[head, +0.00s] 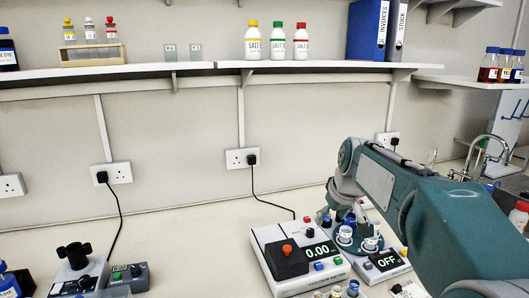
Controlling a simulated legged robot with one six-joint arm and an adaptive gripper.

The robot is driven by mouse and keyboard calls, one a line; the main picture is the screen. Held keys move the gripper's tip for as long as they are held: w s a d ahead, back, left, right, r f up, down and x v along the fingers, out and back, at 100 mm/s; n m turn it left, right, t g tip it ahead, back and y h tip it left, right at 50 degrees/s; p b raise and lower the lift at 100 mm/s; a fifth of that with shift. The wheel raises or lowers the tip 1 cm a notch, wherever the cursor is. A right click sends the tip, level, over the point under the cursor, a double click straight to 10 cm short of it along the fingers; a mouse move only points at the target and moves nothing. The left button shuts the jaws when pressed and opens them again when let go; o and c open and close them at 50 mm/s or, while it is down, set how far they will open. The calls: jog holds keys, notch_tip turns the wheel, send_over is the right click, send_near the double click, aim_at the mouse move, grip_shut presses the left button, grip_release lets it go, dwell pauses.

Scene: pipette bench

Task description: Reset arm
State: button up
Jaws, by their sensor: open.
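My teal and grey arm reaches in from the lower right of the head view. Its visible far end, a grey joint section, is above the right part of the bench (190,240). I cannot make out my gripper's fingers; they are not in view. The arm hides part of the bench behind it. Just below the arm's far end is a group of small blue- and white-capped containers (345,234), partly behind the arm. I cannot tell whether the arm touches them.
A colour meter (295,260) reading 0.00 and a device (383,265) showing OFF stand near the arm. A black-knobbed instrument (76,268) stands at left. A shelf (190,68) above holds three salt bottles (276,40) and folders (367,30). The middle-left bench is clear.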

jog(key=s+f+m, duration=0.2)
jog(key=s+f, duration=0.1)
jog(key=s, duration=1.1)
jog(key=s+f+m+t+h, duration=0.1)
jog(key=s+f, duration=0.2)
jog(key=s, duration=1.1)
jog(key=shift+s+a+f+m, duration=0.25)
jog(key=shift+s+f+m, duration=0.1)
jog(key=shift+s+m, duration=0.05)
